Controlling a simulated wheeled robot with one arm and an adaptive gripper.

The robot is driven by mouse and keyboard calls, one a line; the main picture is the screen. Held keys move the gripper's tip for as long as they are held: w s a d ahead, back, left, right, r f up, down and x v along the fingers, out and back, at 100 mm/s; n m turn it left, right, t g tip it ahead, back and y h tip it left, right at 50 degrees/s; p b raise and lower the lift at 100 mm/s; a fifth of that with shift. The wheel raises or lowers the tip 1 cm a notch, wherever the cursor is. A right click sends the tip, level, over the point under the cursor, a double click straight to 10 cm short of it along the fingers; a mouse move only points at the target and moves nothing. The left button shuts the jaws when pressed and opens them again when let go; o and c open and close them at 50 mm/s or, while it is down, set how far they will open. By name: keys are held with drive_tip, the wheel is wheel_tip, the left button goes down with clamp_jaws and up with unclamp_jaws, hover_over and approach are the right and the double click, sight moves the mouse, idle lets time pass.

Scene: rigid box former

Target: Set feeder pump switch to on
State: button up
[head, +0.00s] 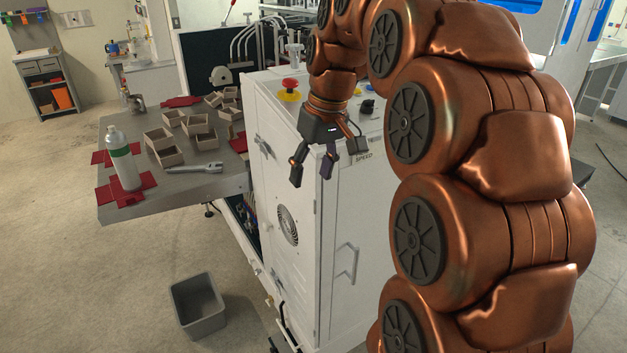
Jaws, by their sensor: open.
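My gripper (325,162) hangs in front of the upper edge of the white machine cabinet (290,170), fingers spread and pointing down, with nothing between them. The cabinet's sloped top panel (262,80) carries a red mushroom button on a yellow base (290,88) to the left of my wrist and a black knob (367,107) to the right. A label reading "SPEED" (364,157) shows by the right finger. I cannot make out a feeder pump label or tell which control is its switch. My gripper and arm hide part of the panel.
A metal side table (215,184) at left holds several small open boxes (168,155), a white bottle (122,158), a wrench (195,169) and red pieces. A grey bin (197,305) stands on the floor. Bent metal rods rise behind the panel. Floor at lower left is mostly clear.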

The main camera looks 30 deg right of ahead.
drive_tip(key=shift+s+a+f, duration=0.4)
drive_tip(key=shift+s+a, duration=0.05)
idle(0.3)
drive_tip(key=s+a+f+g, duration=0.1)
drive_tip(key=s+a+f, duration=0.6)
drive_tip(key=s+a, duration=0.1)
drive_tip(key=shift+s+a+f+g+h, duration=0.2)
drive_tip(key=shift+s+g+h, duration=0.15)
drive_tip(key=shift+s, duration=0.55)
drive_tip(key=shift+g+h, duration=0.45)
drive_tip(key=shift+g, duration=0.4)
drive_tip(key=s+a+f, duration=0.1)
drive_tip(key=s+f, duration=0.2)
drive_tip(key=s, duration=0.1)
drive_tip(key=s+a+f, duration=0.1)
drive_tip(key=s+f, duration=0.2)
drive_tip(key=s, duration=0.2)
drive_tip(key=s+a+f, duration=0.1)
drive_tip(key=s+f, duration=0.2)
drive_tip(key=s, duration=0.1)
drive_tip(key=shift+s+f, duration=0.2)
drive_tip(key=shift+s, duration=0.1)
